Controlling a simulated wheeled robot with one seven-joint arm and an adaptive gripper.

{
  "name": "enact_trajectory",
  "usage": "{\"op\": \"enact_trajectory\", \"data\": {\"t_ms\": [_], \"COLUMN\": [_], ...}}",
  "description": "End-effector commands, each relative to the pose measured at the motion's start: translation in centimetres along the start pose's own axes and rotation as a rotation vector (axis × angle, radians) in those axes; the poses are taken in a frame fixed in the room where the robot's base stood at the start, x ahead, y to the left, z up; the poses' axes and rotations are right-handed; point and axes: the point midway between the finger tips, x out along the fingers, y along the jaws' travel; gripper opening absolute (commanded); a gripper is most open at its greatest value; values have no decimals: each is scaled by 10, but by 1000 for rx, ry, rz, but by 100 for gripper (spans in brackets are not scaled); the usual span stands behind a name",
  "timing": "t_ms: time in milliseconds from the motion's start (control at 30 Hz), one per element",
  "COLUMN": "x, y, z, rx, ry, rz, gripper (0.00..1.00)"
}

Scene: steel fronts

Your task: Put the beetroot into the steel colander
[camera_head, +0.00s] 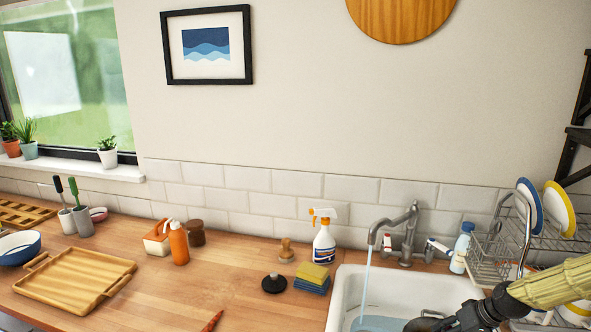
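My gripper (462,322) reaches in from the lower right over the sink (345,300). Its fingers are partly cut off by the bottom edge, so I cannot tell whether it is open or shut. A dark rounded thing (418,325) shows just left of the gripper, low in the sink area; I cannot tell what it is or whether the gripper touches it. I cannot make out the beetroot or the steel colander for certain.
The tap (400,238) runs water into the sink. A dish rack (490,255) with plates stands at right. A spray bottle (323,240), sponges (312,278) and a black plug (274,283) stand left of the sink. A wooden tray (75,278) lies at left; counter between is mostly clear.

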Motion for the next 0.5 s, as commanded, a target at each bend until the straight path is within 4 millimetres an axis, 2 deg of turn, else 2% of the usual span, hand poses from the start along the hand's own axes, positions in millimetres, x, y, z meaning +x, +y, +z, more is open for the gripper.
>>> {"op": "enact_trajectory", "data": {"t_ms": [33,200,500], "x": [9,22,26], "y": [3,8,10], "z": [3,8,10], "rx": [0,0,0], "ry": [0,0,0], "rz": [0,-1,0], "gripper": [28,28,28]}}
